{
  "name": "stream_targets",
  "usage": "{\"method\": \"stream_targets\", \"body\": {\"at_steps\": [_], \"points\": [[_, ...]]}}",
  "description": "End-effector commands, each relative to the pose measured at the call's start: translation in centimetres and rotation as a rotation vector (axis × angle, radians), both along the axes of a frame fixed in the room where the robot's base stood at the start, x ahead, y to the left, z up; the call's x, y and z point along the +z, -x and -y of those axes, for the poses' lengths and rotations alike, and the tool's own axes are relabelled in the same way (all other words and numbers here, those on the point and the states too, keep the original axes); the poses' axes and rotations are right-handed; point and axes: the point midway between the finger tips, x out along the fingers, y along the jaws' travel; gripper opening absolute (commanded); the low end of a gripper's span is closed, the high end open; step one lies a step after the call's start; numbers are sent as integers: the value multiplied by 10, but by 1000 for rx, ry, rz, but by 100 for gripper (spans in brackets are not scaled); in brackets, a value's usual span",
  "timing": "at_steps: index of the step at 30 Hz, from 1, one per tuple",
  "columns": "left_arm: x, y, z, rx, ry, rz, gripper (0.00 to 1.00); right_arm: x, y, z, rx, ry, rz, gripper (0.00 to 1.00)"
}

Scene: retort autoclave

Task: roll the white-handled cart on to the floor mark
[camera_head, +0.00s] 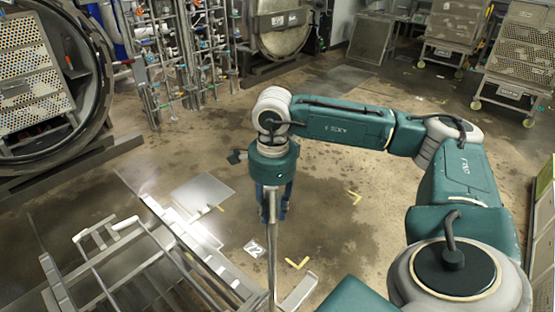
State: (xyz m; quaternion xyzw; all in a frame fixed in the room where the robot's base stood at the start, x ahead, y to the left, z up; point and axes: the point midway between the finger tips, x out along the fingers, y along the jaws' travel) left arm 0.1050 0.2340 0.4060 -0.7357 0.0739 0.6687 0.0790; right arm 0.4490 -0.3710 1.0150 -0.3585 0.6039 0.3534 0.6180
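A metal-framed cart (150,262) fills the lower left, cut off by the bottom edge. White tube pieces (112,228) show on its frame, and I cannot tell which is its handle. Yellow corner marks lie on the floor, one (355,197) right of my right gripper and one (297,263) below it. A number plate (254,249) lies near the lower one. My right gripper (272,214) points down, its dark fingers on either side of a thin upright metal bar (272,265). I cannot tell whether they touch it. My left gripper is out of view.
A flat grey plate (203,193) lies on the floor between the cart and my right gripper. An open round retort (95,90) stands at the left, with pipework (185,60) behind. Perforated carts (515,60) stand at the back right. The brown floor in the middle is clear.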

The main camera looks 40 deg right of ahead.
Motion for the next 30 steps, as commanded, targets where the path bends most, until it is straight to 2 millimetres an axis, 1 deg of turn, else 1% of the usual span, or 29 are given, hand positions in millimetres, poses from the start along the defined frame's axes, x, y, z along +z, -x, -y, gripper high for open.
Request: {"method": "stream_targets", "body": {"at_steps": [1, 2, 3, 6, 12, 14, 18, 21, 23, 26, 30], "points": [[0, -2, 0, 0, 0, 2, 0, -4, 9, -1, 5, 0, -30, 37], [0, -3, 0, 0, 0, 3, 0, -4, 10, -1, 5, 1, -31, 43], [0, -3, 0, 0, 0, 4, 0, -5, 10, -1, 5, 1, -34, 44], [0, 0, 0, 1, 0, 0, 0, -5, 11, -1, 6, 0, -36, 44], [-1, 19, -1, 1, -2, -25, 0, -6, 12, -2, 8, -2, -38, 44], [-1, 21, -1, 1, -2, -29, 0, -6, 12, -2, 8, -2, -38, 44], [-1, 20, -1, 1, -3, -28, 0, -6, 11, -3, 9, -2, -37, 44], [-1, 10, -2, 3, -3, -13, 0, -5, 11, -3, 9, -3, -35, 44], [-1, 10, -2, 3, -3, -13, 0, -1, 10, -3, 9, -3, -34, 44], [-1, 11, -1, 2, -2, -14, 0, 12, 9, -2, 8, -2, -31, 44], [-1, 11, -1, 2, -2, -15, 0, 42, 8, -1, 7, -1, -28, 44]]}}
